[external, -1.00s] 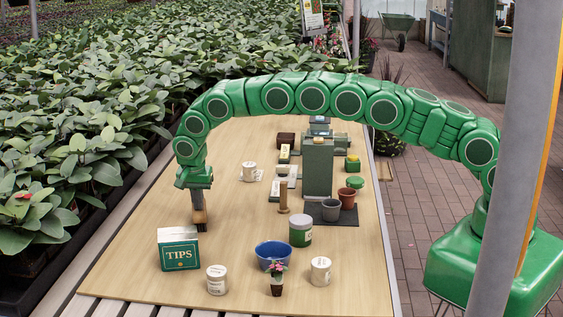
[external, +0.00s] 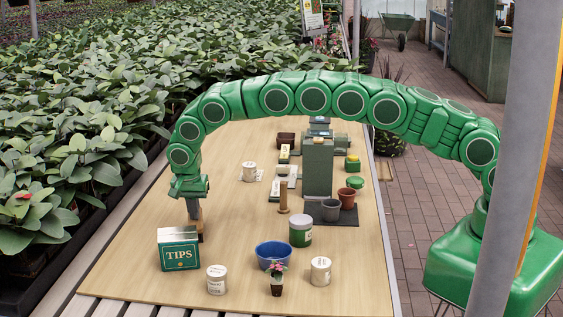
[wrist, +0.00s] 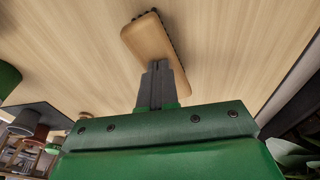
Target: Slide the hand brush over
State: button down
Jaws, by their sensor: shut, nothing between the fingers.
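The hand brush (wrist: 150,38) has a tan wooden back and dark bristles along its edge. It lies on the wooden table in the wrist view. In the external view the brush (external: 200,229) is small, just behind the TIPS box and partly hidden by it and my fingers. My gripper (external: 194,216) points down at the brush, its grey fingers shut with nothing between them. In the wrist view the gripper (wrist: 157,66) overlaps the near part of the brush. I cannot tell whether the tips press on it.
The TIPS box (external: 178,249) stands close in front of the brush. A blue bowl (external: 273,253), a green-labelled jar (external: 300,231) and white jars (external: 217,279) stand to the right. The table between brush and bowl is clear.

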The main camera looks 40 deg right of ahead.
jog(key=shift+r, duration=0.4)
notch_tip(320, 180, up, 6)
jog(key=r, duration=0.1)
jog(key=s+d+r+n, duration=0.1)
jog(key=s+d+r, duration=0.1)
jog(key=d+r, duration=0.5)
jog(key=s+d+r+n+g, duration=0.15)
jog(key=d+r, duration=0.25)
jog(key=d, duration=0.6)
jog(key=s+d+r+t, duration=0.1)
jog(key=s+d+r, duration=0.3)
jog(key=d, duration=0.5)
jog(key=s+d+r+n+g, duration=0.1)
jog(key=s+d+r, duration=0.2)
jog(key=s+d, duration=0.4)
jog(key=s+d+r+n+g, duration=0.1)
jog(key=s+d+r, duration=0.2)
jog(key=s+d, duration=0.35)
jog(key=s+d+f+n, duration=0.1)
jog(key=s+d, duration=0.3)
jog(key=s, duration=1)
jog(key=s+d+f+n+y, duration=0.1)
jog(key=s+d+n, duration=0.2)
jog(key=s, duration=1.1)
jog(key=shift+s+d+f+y, duration=0.2)
jog(key=shift+d+f+y, duration=0.1)
jog(key=shift+d, duration=0.45)
